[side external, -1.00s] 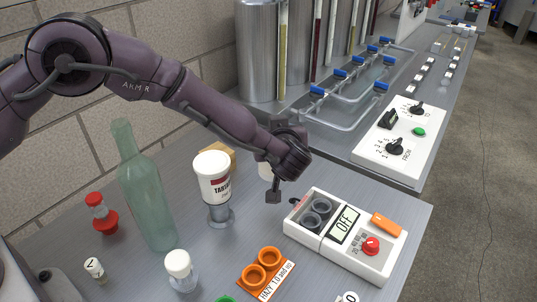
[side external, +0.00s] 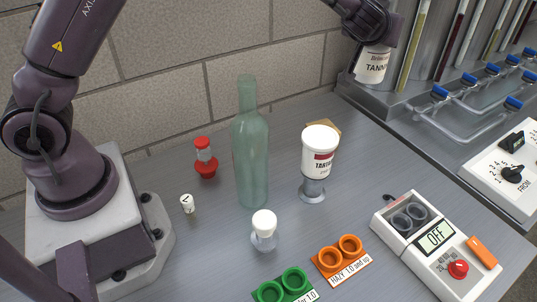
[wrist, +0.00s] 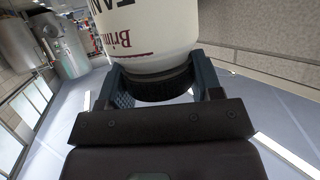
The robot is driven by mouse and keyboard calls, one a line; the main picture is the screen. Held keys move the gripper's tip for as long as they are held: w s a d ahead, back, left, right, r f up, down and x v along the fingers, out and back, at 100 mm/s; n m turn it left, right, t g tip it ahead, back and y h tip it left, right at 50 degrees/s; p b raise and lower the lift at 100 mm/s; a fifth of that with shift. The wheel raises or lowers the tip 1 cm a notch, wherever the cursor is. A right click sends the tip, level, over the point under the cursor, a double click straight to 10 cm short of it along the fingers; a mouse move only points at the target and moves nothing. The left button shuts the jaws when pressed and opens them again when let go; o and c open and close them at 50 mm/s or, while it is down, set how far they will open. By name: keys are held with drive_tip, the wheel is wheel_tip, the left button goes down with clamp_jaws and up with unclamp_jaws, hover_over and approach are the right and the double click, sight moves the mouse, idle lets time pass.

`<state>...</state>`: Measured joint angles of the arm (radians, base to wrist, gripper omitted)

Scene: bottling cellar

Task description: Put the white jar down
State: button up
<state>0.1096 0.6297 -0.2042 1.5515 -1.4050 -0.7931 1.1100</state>
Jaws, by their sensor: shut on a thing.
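My gripper (side external: 374,46) is at the upper right of the side view, shut on a white jar (side external: 371,67) with a printed label. The jar hangs below my gripper, clear of the bench top (side external: 225,262). In the wrist view my two fingers (wrist: 166,86) close on the jar's dark cap, and the white jar body (wrist: 155,35) fills the upper middle. The far sides of the held jar are hidden.
A tall green glass bottle (side external: 250,150) stands mid-bench. Glass tubes and blue valves (side external: 440,92) are at right.

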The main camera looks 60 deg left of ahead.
drive_tip(key=shift+s+a+m+t+h, duration=0.9)
drive_tip(key=shift+s+a+m+h, duration=1.05)
drive_tip(key=shift+a+m+h, duration=1.55)
drive_tip(key=s+a+f+m+g+h, duration=0.1)
drive_tip(key=s+a+f+m+h, duration=0.1)
drive_tip(key=s+f, duration=0.35)
drive_tip(key=s+a+f+m+h, duration=0.1)
drive_tip(key=s+a+f+h, duration=0.15)
drive_tip(key=s, duration=0.55)
wheel_tip(320, 180, down, 14)
drive_tip(key=shift+s+d+f+m+h, duration=0.15)
drive_tip(key=shift+s+d+m+h, duration=0.15)
drive_tip(key=shift+s+d+h, duration=0.1)
drive_tip(key=shift+f, duration=0.1)
drive_tip(key=o, duration=1.3)
drive_tip(key=shift+f+y, duration=0.1)
drive_tip(key=shift+y, duration=0.15)
drive_tip(key=shift+o, duration=0.2)
